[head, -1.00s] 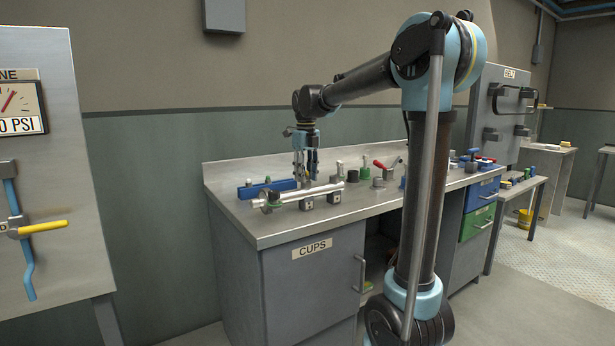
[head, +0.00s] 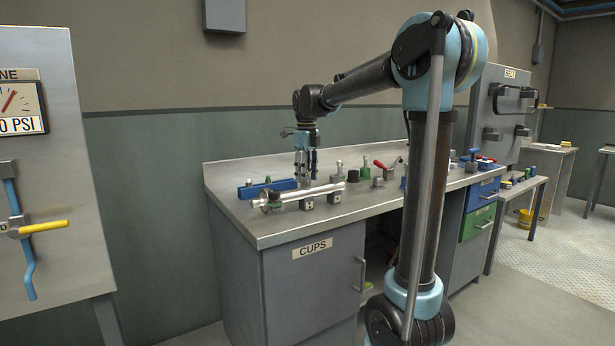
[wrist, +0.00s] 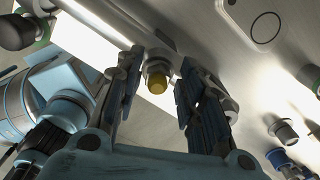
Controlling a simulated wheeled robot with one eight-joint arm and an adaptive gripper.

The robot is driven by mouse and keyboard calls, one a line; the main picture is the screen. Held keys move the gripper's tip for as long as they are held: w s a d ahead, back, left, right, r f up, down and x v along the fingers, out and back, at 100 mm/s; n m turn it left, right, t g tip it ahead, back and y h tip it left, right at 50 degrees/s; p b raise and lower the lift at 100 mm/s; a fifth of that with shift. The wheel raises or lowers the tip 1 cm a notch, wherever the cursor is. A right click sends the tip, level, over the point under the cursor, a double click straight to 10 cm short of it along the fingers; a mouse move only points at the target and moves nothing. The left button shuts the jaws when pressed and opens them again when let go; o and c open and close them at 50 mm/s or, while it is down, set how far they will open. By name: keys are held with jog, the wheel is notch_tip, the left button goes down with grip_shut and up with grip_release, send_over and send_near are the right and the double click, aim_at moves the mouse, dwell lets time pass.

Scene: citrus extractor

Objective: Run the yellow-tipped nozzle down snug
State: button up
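The yellow-tipped nozzle (wrist: 157,82) shows in the wrist view, its yellow end toward the camera and a metal hex collar behind it. It stands on a metal tube, which shows in the head view as a silver bar (head: 325,190) lying along the bench. My gripper (wrist: 160,65) has one finger on each side of the nozzle, with a narrow gap visible on both sides. In the head view my gripper (head: 305,182) points straight down over the bar. The nozzle cannot be made out there behind the fingers. How far it is screwed down cannot be told.
The steel bench (head: 240,215) has a blue rack (head: 252,190) behind the bar. Several small fittings and a red-handled clamp (head: 382,165) stand to the right. A gauge panel (head: 50,180) stands at left. The bench's front left is clear.

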jog(key=shift+n, duration=0.8)
jog(key=shift+n, duration=0.9)
jog(key=shift+n, duration=0.9)
jog(key=shift+n, duration=0.8)
